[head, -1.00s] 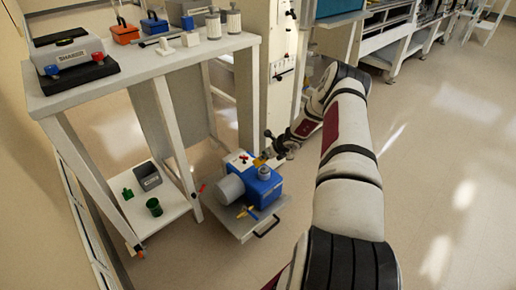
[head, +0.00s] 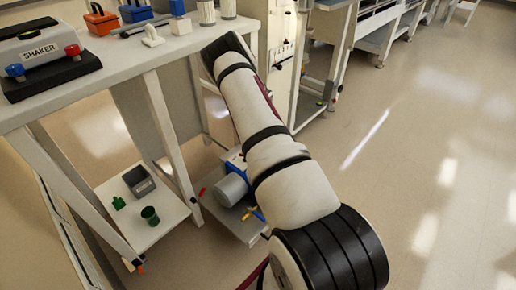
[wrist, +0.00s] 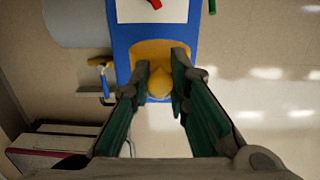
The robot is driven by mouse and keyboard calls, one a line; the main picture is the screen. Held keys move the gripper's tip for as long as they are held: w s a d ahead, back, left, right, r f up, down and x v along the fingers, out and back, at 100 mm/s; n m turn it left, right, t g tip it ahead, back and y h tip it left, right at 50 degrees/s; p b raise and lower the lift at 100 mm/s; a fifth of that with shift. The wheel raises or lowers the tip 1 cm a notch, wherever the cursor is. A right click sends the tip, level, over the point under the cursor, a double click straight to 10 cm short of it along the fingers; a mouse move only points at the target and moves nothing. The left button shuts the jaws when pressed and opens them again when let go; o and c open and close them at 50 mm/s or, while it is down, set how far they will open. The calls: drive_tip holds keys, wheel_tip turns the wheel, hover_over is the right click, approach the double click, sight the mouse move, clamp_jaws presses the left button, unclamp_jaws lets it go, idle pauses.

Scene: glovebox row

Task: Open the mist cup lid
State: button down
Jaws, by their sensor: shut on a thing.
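The blue pump unit (wrist: 122,45) fills the top middle of the wrist view. A yellow mist cup lid (wrist: 153,80), with a rounded knob, sits at its near end. My gripper (wrist: 160,82) has a finger on each side of the yellow knob and is shut on it. In the head view my arm hides the gripper, the lid and most of the pump. Only a strip of the blue pump (head: 238,162) and its grey cylinder (head: 230,190) show there. I cannot tell whether the lid is lifted.
A small blue-and-orange lever (wrist: 103,75) is beside the pump. The white bench (head: 115,60) stands above left, with a shaker (head: 48,52) on it. A low shelf (head: 165,225) holds a green cup (head: 150,215) and a grey box (head: 139,181). The floor right is open.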

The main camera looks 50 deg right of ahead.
drive_tip(key=shift+s+f, duration=0.2)
drive_tip(key=shift+f, duration=0.15)
drive_tip(key=c, duration=1.5)
unclamp_jaws()
drive_tip(key=shift+w+r, duration=0.15)
drive_tip(key=shift+r, duration=0.3)
drive_tip(key=r, duration=1.1)
drive_tip(key=shift+s+r, duration=0.1)
drive_tip(key=shift+s, duration=0.1)
